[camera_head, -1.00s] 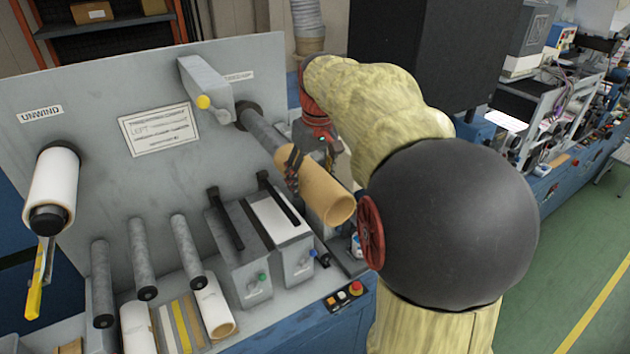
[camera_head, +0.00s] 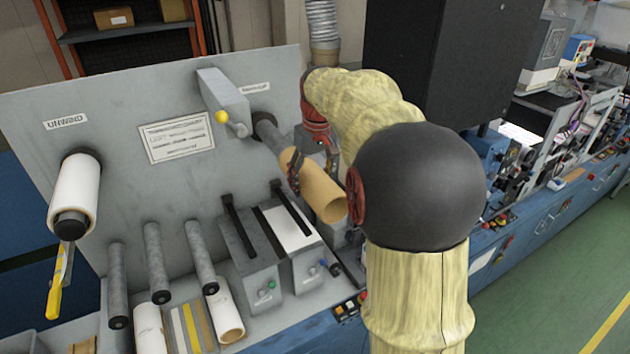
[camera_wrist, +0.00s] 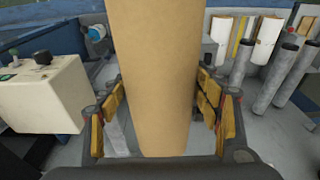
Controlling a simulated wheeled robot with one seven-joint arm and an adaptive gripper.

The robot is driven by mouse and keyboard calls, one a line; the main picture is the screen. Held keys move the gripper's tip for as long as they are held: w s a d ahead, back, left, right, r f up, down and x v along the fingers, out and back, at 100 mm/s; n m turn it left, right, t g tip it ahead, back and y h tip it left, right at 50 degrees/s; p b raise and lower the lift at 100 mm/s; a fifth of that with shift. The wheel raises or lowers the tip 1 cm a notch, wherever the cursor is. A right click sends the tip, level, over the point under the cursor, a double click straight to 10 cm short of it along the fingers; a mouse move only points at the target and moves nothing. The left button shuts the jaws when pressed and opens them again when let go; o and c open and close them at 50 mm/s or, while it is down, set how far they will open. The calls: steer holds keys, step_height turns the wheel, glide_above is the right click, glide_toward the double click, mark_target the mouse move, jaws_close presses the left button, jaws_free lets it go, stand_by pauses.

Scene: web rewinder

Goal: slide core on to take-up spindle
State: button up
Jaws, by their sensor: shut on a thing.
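The brown cardboard core (camera_head: 322,192) is in my gripper (camera_head: 296,172), which is shut on its sides. In the wrist view the core (camera_wrist: 155,75) stands between the fingers (camera_wrist: 162,100) and runs out of the top of the picture. The grey take-up spindle (camera_head: 270,135) sticks out of the panel under the TAKEUP label. The core's far end meets the spindle's visible outer part, roughly in line with it. I cannot tell whether the core is around the spindle or only in front of it. The core's near end is open and free.
A grey arm with a yellow knob (camera_head: 222,117) is beside the spindle's base. The unwind roll (camera_head: 75,195) hangs at left. A black cabinet (camera_head: 430,60) stands behind my arm.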

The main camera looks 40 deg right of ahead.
mark_target(278, 136)
steer(key=shift+w+d+p, duration=0.5)
steer(key=shift+w+p, duration=0.65)
steer(key=shift+w, duration=1)
steer(key=shift+w+d+p, duration=0.55)
steer(key=shift+w+p, duration=0.6)
steer(key=shift+w, duration=1.05)
steer(key=shift+w+d+p, duration=0.5)
steer(key=shift+w+p, duration=0.65)
steer(key=shift+w, duration=1)
steer(key=shift+w+d, duration=0.35)
steer(key=shift+w, duration=1.15)
steer(key=shift+w+d, duration=0.4)
steer(key=shift+w, duration=1.15)
steer(key=shift+w+d, duration=0.35)
steer(key=shift+w, duration=1.15)
steer(key=shift+f, duration=0.25)
steer(key=o, duration=1.4)
steer(key=shift+c, duration=0.2)
steer(key=r, duration=0.4)
steer(key=s+r, duration=0.1)
steer(key=r, duration=0.7)
steer(key=shift+s+a, duration=0.2)
steer(key=shift+s, duration=0.15)
